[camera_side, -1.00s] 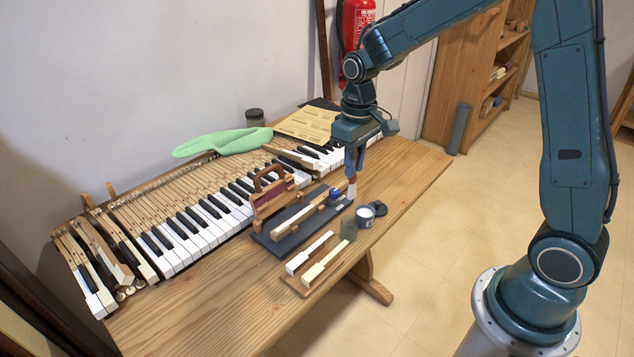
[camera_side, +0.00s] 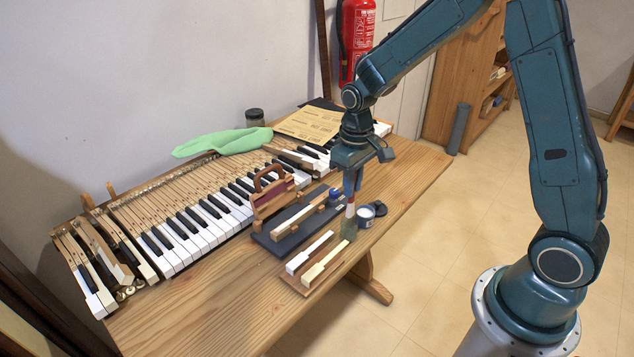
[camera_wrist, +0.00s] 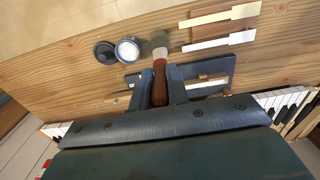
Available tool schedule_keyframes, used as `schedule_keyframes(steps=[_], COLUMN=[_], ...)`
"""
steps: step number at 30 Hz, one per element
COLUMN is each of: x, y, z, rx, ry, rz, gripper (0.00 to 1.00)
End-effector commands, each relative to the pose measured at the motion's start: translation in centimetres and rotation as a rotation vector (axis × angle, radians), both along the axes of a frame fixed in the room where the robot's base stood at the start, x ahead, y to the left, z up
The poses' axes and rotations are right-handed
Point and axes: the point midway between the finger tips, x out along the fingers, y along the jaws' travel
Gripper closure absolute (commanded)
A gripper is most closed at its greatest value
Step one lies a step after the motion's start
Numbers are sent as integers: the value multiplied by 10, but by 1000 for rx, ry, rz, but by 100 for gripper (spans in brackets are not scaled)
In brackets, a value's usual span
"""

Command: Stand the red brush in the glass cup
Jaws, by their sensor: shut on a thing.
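My gripper (camera_side: 352,184) is shut on the red-brown handle of the brush. In the side view the brush (camera_side: 350,209) hangs roughly upright, bristles down.
Loose white keys (camera_side: 325,262) lie in front. The table's right end (camera_side: 415,178) is clear.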

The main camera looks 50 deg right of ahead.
Motion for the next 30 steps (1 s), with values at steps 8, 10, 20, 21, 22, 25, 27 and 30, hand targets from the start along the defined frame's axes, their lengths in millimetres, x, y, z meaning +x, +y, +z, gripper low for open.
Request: schedule_keyframes(steps=[8,10,20,21,22,25,27,30], x=[0,-1,0,0,0,0,0,0], y=[0,0,0,0,0,0,0,0], z=[-16,-20,-38,-40,-41,-45,-47,-48], rx=[0,0,0,0,0,0,0,0], ry=[1,2,1,1,1,1,0,0], rz=[0,0,0,0,0,0,0,0], gripper=[100,100,100,100,100,100,100,100])
